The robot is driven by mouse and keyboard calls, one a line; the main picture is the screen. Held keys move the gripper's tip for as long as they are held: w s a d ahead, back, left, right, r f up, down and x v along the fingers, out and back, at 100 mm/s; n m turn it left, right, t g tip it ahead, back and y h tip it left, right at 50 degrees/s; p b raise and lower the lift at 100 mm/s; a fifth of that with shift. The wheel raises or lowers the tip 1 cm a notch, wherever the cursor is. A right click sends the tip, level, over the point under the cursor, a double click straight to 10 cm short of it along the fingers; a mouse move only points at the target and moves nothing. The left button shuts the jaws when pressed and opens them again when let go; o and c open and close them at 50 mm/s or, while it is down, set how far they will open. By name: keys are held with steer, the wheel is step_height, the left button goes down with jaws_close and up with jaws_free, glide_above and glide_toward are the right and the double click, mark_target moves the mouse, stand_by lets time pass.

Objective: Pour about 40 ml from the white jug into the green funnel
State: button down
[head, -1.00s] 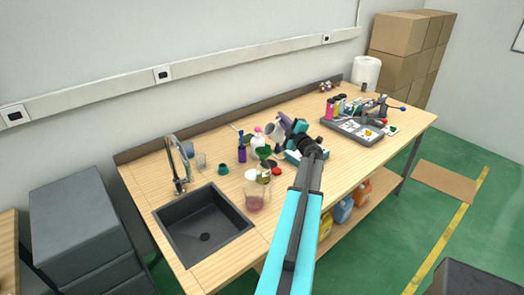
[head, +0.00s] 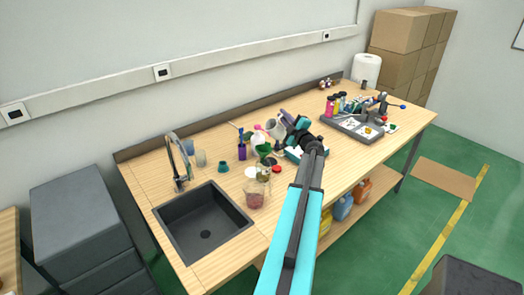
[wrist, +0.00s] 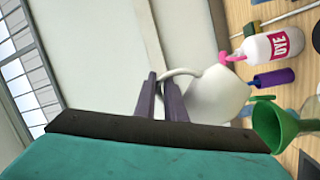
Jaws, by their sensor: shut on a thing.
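My gripper (wrist: 162,96) is shut on the handle of the white jug (wrist: 215,96) and holds it above the bench. The jug also shows in the head view (head: 272,127), just left of my gripper (head: 287,117). It seems tilted, but its spout and contents are not clear. The green funnel (wrist: 277,128) is close to the jug in the wrist view, towards the lower right. In the head view the funnel (head: 263,150) is just in front of and below the jug. I cannot see any stream between jug and funnel.
A white dye bottle with a pink cap (wrist: 277,46) and a purple bottle (wrist: 272,78) stand near the jug. A clear beaker of pink liquid (head: 256,198) stands by the sink (head: 205,235). A grey tray (head: 352,128) is on the right.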

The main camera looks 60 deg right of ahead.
steer(key=shift+s+d+f+m, duration=0.35)
steer(key=shift+d+f+m, duration=0.3)
steer(key=shift+d+m, duration=0.15)
steer(key=s+d+f+m, duration=0.1)
steer(key=d+f+m, duration=0.1)
steer(key=f, duration=0.4)
steer(key=d+f+m+g, duration=0.1)
steer(key=d+f+m, duration=0.1)
steer(key=f+m, duration=0.2)
step_height(320, 180, down, 3)
steer(key=shift+s+r, duration=0.1)
steer(key=shift+s, duration=0.25)
steer(key=shift+s, duration=0.1)
stand_by(1.8)
